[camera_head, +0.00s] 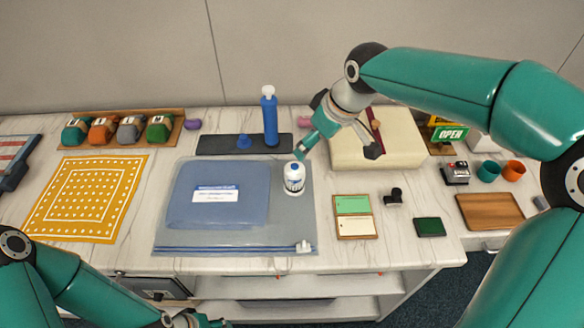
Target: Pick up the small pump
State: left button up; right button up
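A small white rounded device with a blue band (294,178) stands upright on the clear bag at its upper right. It may be the small pump. A tall blue hand pump with a white top (269,118) stands on a dark mat (215,144), beside a small blue piece (244,141). My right gripper (336,150) is above the table, right of the white device. Its fingers are spread, with nothing seen between them. The left fingertip is close to the device's top; I cannot tell if they touch. My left gripper (203,320) is at the bottom edge, partly cut off.
A clear bag (282,236) holds folded blue fabric (218,211). A cream box (395,135) stands behind my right gripper. Left are a yellow patterned cloth (84,200) and several caps on a wooden rack (177,130). Right are a two-colour card tray (354,217) and a wooden tray (490,211).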

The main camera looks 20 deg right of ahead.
aim_at(297, 167)
jog(key=p+x, duration=0.1)
jog(key=x, duration=0.9)
jog(key=shift+f, duration=0.1)
jog(key=p+x, duration=0.1)
jog(key=x, duration=0.3)
jog(key=shift+f+p, duration=0.2)
jog(key=shift+p, duration=0.1)
jog(key=shift+w+a+f, duration=0.15)
jog(key=shift+f, duration=0.35)
jog(key=c, duration=1.6)
jog(key=shift+r, duration=0.1)
jog(key=shift+r, duration=0.1)
